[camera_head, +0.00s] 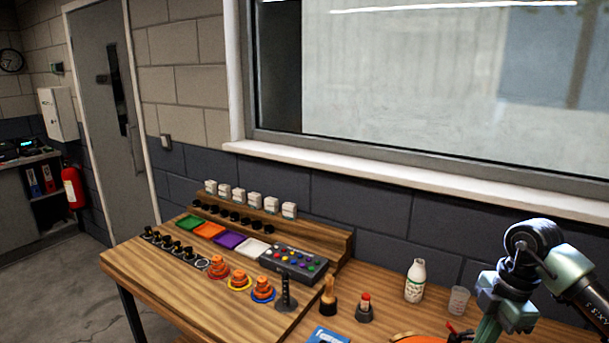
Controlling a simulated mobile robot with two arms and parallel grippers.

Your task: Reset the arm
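One of my arms, which I take to be the right one, comes in from the right edge in the head view. Its dark and pale green joints bend down past the lower edge, over the right part of the wooden bench (160,288). No gripper fingers show there, as the arm's end runs out of the picture. My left arm and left gripper are not in view.
A white bottle (415,282), a clear cup (458,301) and a red-capped bottle (365,309) stand left of the arm. A button box (293,262), coloured trays and several orange pieces fill the bench's left side. A window (420,90) is behind.

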